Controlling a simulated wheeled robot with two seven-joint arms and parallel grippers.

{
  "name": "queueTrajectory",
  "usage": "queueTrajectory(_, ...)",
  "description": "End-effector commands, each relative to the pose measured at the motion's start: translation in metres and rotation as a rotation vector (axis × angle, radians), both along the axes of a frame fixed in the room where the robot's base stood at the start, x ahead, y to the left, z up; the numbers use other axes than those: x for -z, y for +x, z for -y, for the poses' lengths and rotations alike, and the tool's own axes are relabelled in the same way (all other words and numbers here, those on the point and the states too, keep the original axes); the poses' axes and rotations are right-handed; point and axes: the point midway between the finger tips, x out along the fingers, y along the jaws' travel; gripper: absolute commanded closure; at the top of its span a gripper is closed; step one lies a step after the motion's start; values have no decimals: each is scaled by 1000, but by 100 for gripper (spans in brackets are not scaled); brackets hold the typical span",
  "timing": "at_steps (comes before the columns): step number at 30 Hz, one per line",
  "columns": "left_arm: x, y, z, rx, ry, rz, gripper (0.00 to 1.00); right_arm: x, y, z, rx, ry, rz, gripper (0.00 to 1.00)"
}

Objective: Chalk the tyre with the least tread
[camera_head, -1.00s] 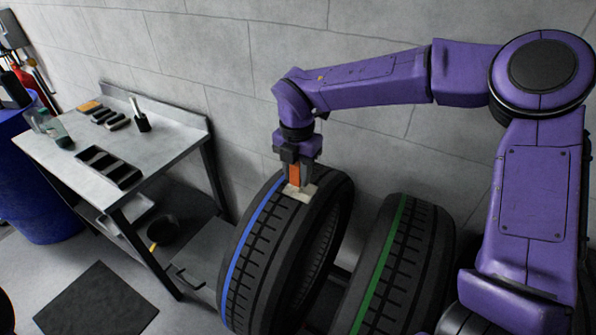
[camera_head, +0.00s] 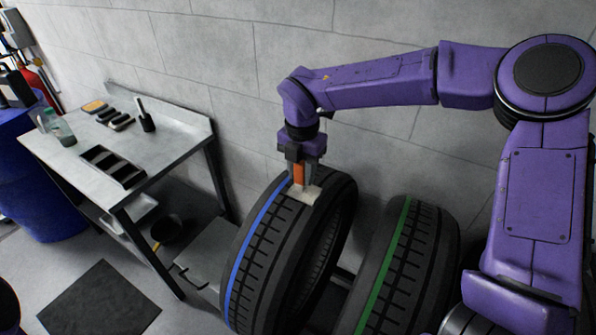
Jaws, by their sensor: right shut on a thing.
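A black tyre with a blue stripe (camera_head: 262,262) stands upright in the middle of the head view. A second black tyre with a green stripe (camera_head: 412,270) stands to its right. My right gripper (camera_head: 302,182) is above the top of the blue-striped tyre, shut on an orange-and-grey thing (camera_head: 299,172) that points down at the tread. A pale patch (camera_head: 299,194) lies on the tread right under its tip; contact itself is too small to tell. My left gripper is out of view.
A grey metal table (camera_head: 75,171) at the left bears a black compartment tray (camera_head: 112,166), several small dark items, a clear bottle (camera_head: 62,131) and a black cup (camera_head: 147,122). A dark mat (camera_head: 99,301) lies on the floor.

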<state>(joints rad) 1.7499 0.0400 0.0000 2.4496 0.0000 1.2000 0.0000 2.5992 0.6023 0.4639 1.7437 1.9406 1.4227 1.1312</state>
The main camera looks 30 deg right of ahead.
Motion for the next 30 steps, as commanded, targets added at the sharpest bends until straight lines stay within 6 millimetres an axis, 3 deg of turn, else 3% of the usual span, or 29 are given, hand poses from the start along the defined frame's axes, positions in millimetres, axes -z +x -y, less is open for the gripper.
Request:
queueTrajectory(1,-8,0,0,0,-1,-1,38,-19,0,0,1,1,8,97)
queueTrajectory(2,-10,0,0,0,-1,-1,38,-24,0,0,2,2,5,97)
queueTrajectory(18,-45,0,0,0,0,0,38,-71,0,-1,-3,1,3,97)
queueTrajectory(30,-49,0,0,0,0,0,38,-78,1,-3,-4,1,2,97)
